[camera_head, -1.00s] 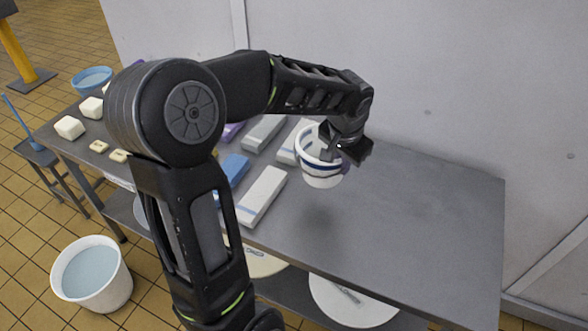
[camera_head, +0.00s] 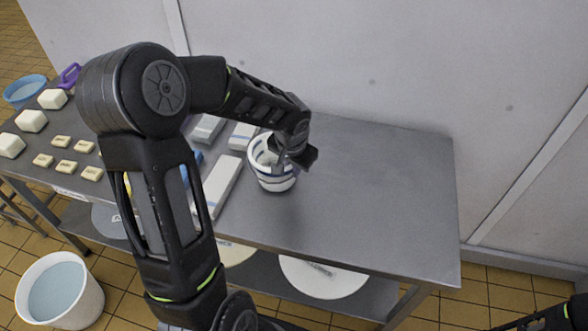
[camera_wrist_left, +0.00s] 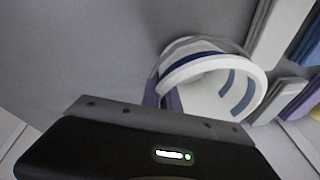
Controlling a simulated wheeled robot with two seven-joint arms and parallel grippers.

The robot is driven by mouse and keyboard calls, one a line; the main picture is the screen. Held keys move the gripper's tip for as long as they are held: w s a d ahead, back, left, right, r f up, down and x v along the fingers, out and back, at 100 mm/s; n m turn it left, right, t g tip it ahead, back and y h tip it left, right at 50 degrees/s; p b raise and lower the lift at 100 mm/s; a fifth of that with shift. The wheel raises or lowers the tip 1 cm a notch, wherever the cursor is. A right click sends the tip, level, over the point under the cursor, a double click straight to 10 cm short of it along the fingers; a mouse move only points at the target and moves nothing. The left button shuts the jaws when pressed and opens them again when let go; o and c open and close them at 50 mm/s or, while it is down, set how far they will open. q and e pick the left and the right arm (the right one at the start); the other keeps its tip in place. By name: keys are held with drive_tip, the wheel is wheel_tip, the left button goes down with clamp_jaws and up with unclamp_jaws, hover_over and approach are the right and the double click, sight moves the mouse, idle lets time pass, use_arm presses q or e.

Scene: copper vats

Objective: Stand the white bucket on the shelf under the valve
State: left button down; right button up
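The white bucket (camera_head: 272,181) has blue bands and an open top. It is at the middle of the steel table, close to its surface; whether its base touches is unclear. My left gripper (camera_head: 284,158) is at the bucket's right rim and looks shut on it, though the fingertips are partly hidden. In the left wrist view the bucket (camera_wrist_left: 240,97) is tilted in the picture, with its rim against the fingers. A piece of my right arm shows at the lower right corner; its gripper is out of view. No valve shows.
The steel table (camera_head: 370,190) is clear to the right of the bucket. Long blocks, including a white one (camera_head: 222,180), lie left of it, with soap-like pieces (camera_head: 32,121) farther left. A larger white bucket (camera_head: 60,292) with bluish contents stands on the floor. A wall (camera_head: 400,70) rises behind.

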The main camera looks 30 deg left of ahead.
use_arm(q)
drive_tip(key=shift+f, duration=0.45)
drive_tip(key=shift+f, duration=0.15)
drive_tip(key=c, duration=1.6)
unclamp_jaws()
drive_tip(key=v, duration=1.2)
drive_tip(key=shift+o, duration=0.2)
